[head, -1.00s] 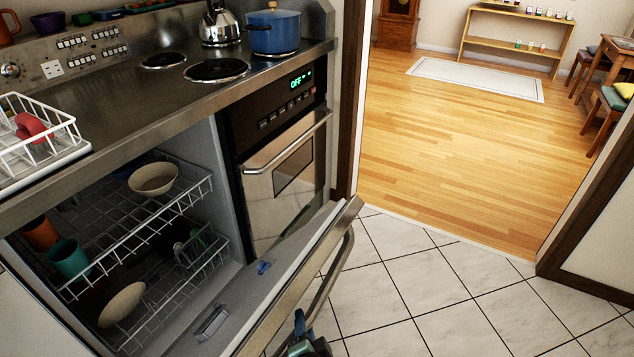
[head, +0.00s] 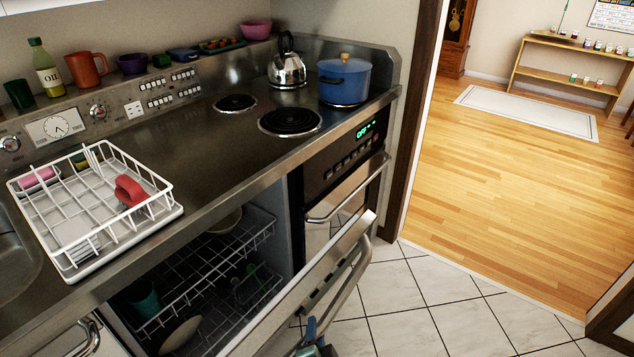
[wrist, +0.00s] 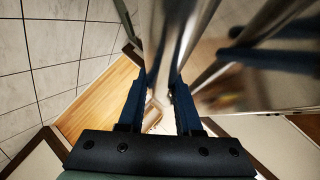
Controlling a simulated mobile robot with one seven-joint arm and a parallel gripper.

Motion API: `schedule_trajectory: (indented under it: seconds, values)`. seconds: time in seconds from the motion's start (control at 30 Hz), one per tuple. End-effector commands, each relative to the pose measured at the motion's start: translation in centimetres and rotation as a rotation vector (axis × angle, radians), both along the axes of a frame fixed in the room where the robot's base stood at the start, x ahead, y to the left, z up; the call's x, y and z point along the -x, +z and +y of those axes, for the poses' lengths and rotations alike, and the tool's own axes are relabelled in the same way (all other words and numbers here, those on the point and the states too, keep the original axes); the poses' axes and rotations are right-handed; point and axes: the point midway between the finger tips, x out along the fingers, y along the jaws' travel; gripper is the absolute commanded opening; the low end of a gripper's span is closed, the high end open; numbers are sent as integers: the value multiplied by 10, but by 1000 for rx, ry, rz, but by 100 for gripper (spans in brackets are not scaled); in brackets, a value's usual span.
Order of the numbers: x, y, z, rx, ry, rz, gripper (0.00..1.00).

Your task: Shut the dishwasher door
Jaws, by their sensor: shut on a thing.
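The dishwasher door (head: 322,272) stands partly open, tilted out from below the counter, with its steel top edge slanting across the head view. Its tubular handle (head: 349,288) runs along the outer side. My gripper (head: 311,328) is at the bottom of the head view, at the handle's near end, partly cut off by the frame edge. In the wrist view its two blue fingers (wrist: 163,92) stand on either side of the metal handle bar (wrist: 172,50) and are shut on it. The dishwasher's lower part is hidden by the door.
Dishwasher racks (head: 212,268) hold a teal cup (head: 142,298) and bowls, and sit inside the cavity. An oven (head: 345,180) is just right of it. A white dish rack (head: 95,205) stands on the counter. Tiled floor (head: 420,300) to the right is clear.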

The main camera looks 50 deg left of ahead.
Motion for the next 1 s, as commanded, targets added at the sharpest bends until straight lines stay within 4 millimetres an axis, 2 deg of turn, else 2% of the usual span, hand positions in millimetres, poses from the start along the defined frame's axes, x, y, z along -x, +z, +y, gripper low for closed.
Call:
schedule_trajectory:
  seconds: [0.1, 0.57, 0.6, 0.73, 1.0]
  values:
    - [1, 6, 3, -7, 2, 2, 0]
    - [1, 6, 3, -6, 2, 3, 0]
    - [1, 5, 3, -5, 2, 3, 39]
    - [1, 5, 2, -3, 2, 2, 62]
    - [1, 4, 1, -1, 0, 2, 63]
